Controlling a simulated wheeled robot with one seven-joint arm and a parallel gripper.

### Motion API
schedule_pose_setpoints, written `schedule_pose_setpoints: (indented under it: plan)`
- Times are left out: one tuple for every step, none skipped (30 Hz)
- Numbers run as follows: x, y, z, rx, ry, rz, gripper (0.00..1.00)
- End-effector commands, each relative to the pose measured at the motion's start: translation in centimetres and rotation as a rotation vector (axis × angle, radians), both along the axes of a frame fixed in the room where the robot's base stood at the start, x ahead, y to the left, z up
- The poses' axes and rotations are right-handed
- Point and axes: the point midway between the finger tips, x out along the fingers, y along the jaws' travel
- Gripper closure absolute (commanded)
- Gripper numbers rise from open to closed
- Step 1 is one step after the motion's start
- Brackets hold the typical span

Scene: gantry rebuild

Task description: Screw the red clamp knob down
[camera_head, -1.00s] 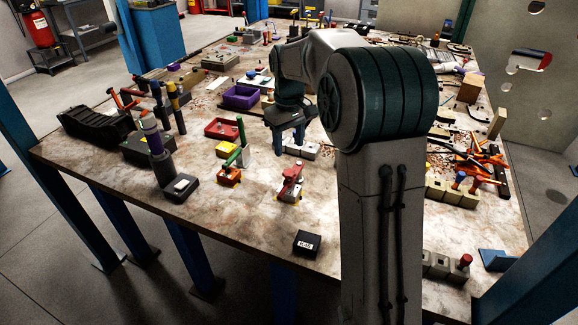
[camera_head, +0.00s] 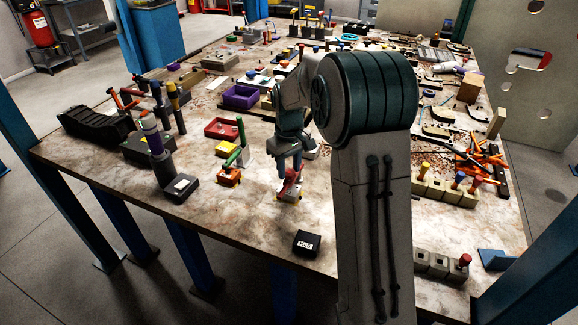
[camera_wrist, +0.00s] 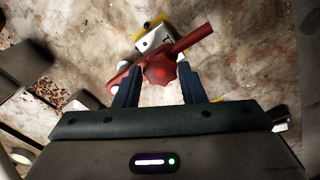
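The red clamp (camera_head: 290,190) stands on the bench, below my gripper (camera_head: 289,165) in the head view. In the wrist view my gripper (camera_wrist: 159,68) is open, its two dark blue fingers apart. The lobed red clamp knob (camera_wrist: 158,74) shows in the gap between the fingertips, close to both. I cannot tell whether either finger touches it. A red bar (camera_wrist: 194,40) reaches from the knob to the upper right. Behind it is a white block (camera_wrist: 155,38) with a dark mark and a yellow edge. The left finger hides part of the red clamp.
A green-handled piece on an orange base (camera_head: 229,175) stands just left of the clamp. A black labelled box (camera_head: 307,243) lies in front. A red tray (camera_head: 222,129) and a purple tray (camera_head: 240,97) are farther back. The bench front is mostly bare.

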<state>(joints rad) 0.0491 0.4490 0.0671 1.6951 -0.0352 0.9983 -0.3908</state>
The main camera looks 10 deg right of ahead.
Motion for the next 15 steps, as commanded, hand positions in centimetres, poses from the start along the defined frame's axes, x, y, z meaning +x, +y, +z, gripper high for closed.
schedule_pose_setpoints:
  plan:
    - [0.00,0.04,0.02,0.001,0.000,0.000,0.86]
    - [0.00,0.05,0.02,0.001,0.000,0.000,0.86]
    - [0.00,0.05,0.02,0.001,0.000,-0.002,0.86]
    - [-0.01,0.06,0.02,0.001,0.000,-0.006,0.86]
    - [0.00,0.07,0.02,0.001,0.000,-0.015,0.86]
    - [0.00,0.08,0.01,0.001,0.000,-0.033,0.86]
    - [-0.01,0.09,0.00,0.001,0.000,-0.051,0.86]
    - [0.00,0.09,-0.01,0.001,0.000,-0.075,0.86]
    - [0.00,0.08,-0.01,0.001,0.000,-0.111,0.86]
    - [0.01,0.08,-0.01,0.001,0.000,-0.140,0.86]
    - [0.00,0.11,-0.01,0.001,0.000,-0.169,0.86]
    - [0.00,0.14,-0.01,0.001,0.000,-0.207,0.86]
    - [0.00,0.14,0.00,0.001,0.000,-0.235,0.86]
    - [0.00,0.12,0.00,0.001,0.000,-0.261,0.86]
    - [0.00,0.08,0.01,0.001,0.000,-0.293,0.86]
